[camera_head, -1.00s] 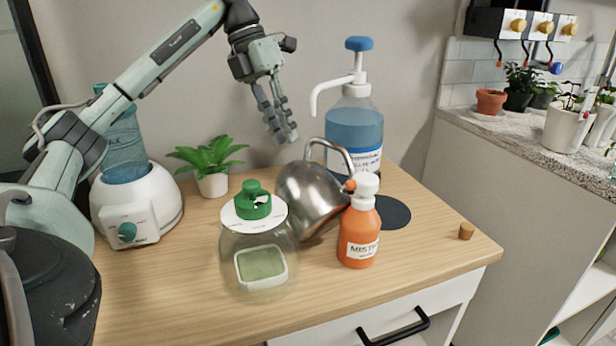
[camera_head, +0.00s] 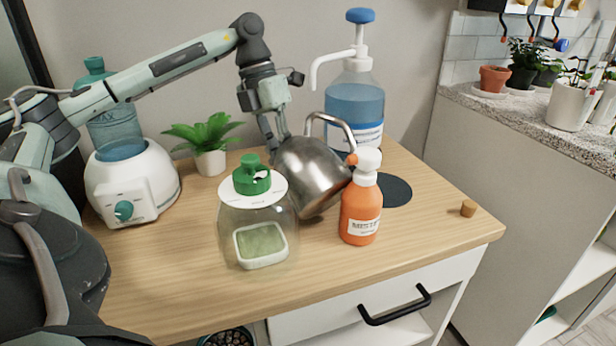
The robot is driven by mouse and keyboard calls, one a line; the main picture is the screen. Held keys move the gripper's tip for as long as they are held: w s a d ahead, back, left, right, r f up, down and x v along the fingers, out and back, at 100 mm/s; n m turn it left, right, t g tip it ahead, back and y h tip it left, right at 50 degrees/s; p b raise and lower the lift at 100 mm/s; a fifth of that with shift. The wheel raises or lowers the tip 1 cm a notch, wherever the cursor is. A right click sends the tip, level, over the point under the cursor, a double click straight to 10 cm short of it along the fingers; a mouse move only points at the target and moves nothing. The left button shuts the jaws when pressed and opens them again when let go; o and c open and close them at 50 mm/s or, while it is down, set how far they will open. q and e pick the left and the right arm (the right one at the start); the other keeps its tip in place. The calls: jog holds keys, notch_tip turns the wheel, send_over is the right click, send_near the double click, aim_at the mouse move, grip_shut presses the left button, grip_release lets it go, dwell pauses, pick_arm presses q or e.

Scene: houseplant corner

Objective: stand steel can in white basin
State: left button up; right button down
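The steel can (camera_head: 312,175) is a shiny watering can with an arched handle. It is tilted on the wooden table, behind and right of the glass jar, and partly hidden by the jar and the orange bottle. My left gripper (camera_head: 273,135) points down at the can's back left side. Its fingertips are hidden behind the can, so I cannot tell whether they touch it or how far apart they are. My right gripper is not in view. I cannot make out a white basin with certainty.
A glass jar with green knob (camera_head: 250,225) and an orange bottle (camera_head: 361,212) stand close in front of the can. The front right tabletop is mostly clear, with a cork (camera_head: 468,208).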

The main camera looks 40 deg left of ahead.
pick_arm(q)
grip_shut()
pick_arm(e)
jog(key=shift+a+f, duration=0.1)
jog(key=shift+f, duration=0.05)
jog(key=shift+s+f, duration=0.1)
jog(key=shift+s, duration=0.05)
